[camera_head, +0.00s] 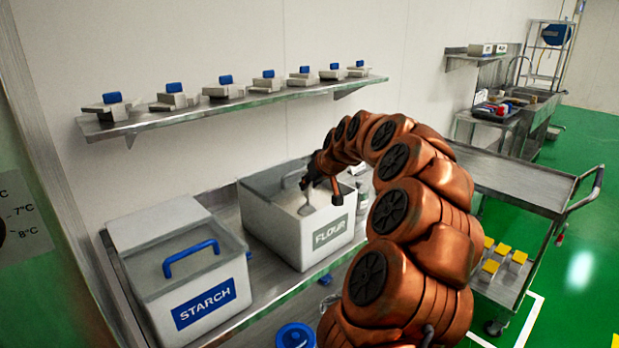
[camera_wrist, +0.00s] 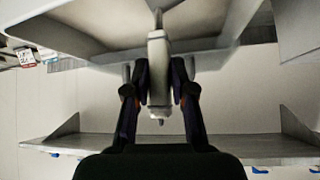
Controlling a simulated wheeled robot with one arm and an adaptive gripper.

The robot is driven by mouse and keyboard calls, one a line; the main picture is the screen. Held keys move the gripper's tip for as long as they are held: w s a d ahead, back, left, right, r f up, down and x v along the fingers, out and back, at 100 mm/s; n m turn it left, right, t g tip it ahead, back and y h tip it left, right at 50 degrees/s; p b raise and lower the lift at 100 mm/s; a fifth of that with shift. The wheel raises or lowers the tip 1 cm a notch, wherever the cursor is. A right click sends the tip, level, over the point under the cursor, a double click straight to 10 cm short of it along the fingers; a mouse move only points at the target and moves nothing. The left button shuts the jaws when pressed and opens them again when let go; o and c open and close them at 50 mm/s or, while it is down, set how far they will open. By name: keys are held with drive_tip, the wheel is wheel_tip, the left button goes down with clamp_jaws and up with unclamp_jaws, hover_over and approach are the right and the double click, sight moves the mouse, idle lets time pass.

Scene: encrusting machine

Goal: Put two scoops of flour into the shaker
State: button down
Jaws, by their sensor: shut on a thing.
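The white flour bin (camera_head: 325,237), labelled FLOUR, stands open on the steel counter with pale contents visible inside. My gripper (camera_head: 318,180) is over the bin's opening. A grey scoop (camera_head: 306,207) hangs below it, with its lower end inside the bin; I cannot tell whether it carries flour. In the wrist view my gripper (camera_wrist: 160,85) is shut on the scoop's pale handle (camera_wrist: 158,70), between both fingers. A small greyish container (camera_head: 362,196) stands right of the bin, partly hidden by my arm; I cannot tell whether it is the shaker.
The starch bin (camera_head: 205,302) with a clear lid and blue handle stands left of the flour bin. A blue-lidded tub (camera_head: 295,335) is at the front. A wall shelf (camera_head: 240,100) holds several blue-topped parts. A steel cart (camera_head: 515,185) stands right; green floor beyond is clear.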

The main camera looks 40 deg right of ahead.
sight(311, 193)
drive_tip(key=shift+d+f, duration=0.2)
drive_tip(key=shift+f, duration=0.75)
drive_tip(key=d+h+b, duration=0.1)
drive_tip(key=d+n+h+b, duration=0.1)
drive_tip(key=b, duration=0.1)
drive_tip(key=shift+d+f, duration=0.3)
drive_tip(key=shift+f, duration=0.05)
idle(0.7)
drive_tip(key=shift+h+b, duration=0.3)
drive_tip(key=shift+b, duration=0.15)
drive_tip(key=shift+a+f+n+h+b, duration=0.3)
drive_tip(key=shift+a+b, duration=0.15)
drive_tip(key=shift+b, duration=0.5)
drive_tip(key=shift+a+b, duration=0.15)
drive_tip(key=shift+b, duration=0.3)
drive_tip(key=shift+a+n+h+b, duration=0.4)
drive_tip(key=shift+h+b, duration=0.2)
drive_tip(key=shift+b, duration=0.6)
drive_tip(key=shift+a+f+t+h+b, duration=0.2)
drive_tip(key=shift+a+t+h+b, duration=0.15)
drive_tip(key=shift+b, duration=0.55)
